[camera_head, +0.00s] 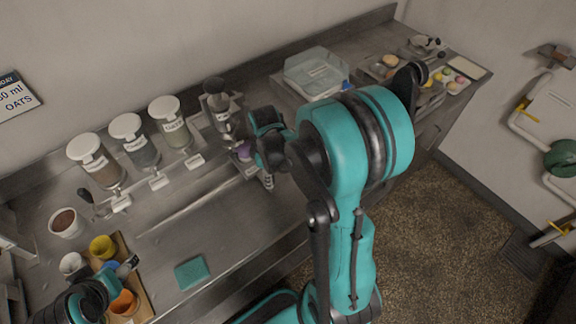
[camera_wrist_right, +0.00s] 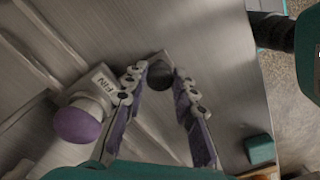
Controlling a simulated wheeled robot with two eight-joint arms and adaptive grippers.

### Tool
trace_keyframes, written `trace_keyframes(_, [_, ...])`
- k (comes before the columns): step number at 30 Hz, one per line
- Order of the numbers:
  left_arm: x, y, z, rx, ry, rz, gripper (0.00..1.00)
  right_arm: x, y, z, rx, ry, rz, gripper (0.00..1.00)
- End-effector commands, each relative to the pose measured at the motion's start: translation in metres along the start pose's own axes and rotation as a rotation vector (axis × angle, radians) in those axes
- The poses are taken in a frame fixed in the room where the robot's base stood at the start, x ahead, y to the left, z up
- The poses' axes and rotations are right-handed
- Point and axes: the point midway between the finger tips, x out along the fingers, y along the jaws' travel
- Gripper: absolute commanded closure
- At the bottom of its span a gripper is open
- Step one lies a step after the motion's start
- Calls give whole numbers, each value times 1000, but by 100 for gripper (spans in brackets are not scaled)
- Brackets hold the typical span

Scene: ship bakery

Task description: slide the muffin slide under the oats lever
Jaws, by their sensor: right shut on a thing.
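The muffin slide (camera_wrist_right: 102,82), with a label ending in "FIN", shows in the right wrist view; a white and purple rounded piece (camera_wrist_right: 80,120) sits beside the label. In the head view its purple part (camera_head: 243,152) is just left of my right gripper (camera_head: 268,182). My right gripper (camera_wrist_right: 160,95) is shut on a dark grey round knob (camera_wrist_right: 160,73) by the label, apparently the slide's handle.
Cards lie in front of the dispensers (camera_head: 129,126). A yellow cup (camera_head: 103,247), an orange cup (camera_head: 124,303) and a brown-filled bowl (camera_head: 66,223) are at left. A teal sponge (camera_head: 191,273) lies near the front edge. A clear box (camera_head: 315,72) stands behind my right arm.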

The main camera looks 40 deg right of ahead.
Motion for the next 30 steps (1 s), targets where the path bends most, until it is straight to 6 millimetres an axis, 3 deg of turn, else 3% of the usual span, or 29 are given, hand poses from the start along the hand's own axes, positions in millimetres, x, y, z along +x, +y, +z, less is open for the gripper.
trace_keyframes(6, [4, 0, 3, 0, 0, 0, 22, 1, -45, -45, -9, 0, -1, 100])
trace_keyframes(15, [8, 0, 6, 0, 0, 0, 22, 0, -94, -94, -6, 0, -1, 100])
trace_keyframes(21, [10, 0, 7, 0, 0, 0, 22, 0, -115, -114, -3, 0, 0, 100])
trace_keyframes(30, [10, 0, 7, 0, 0, 0, 22, 0, -126, -126, 1, 0, 0, 100])
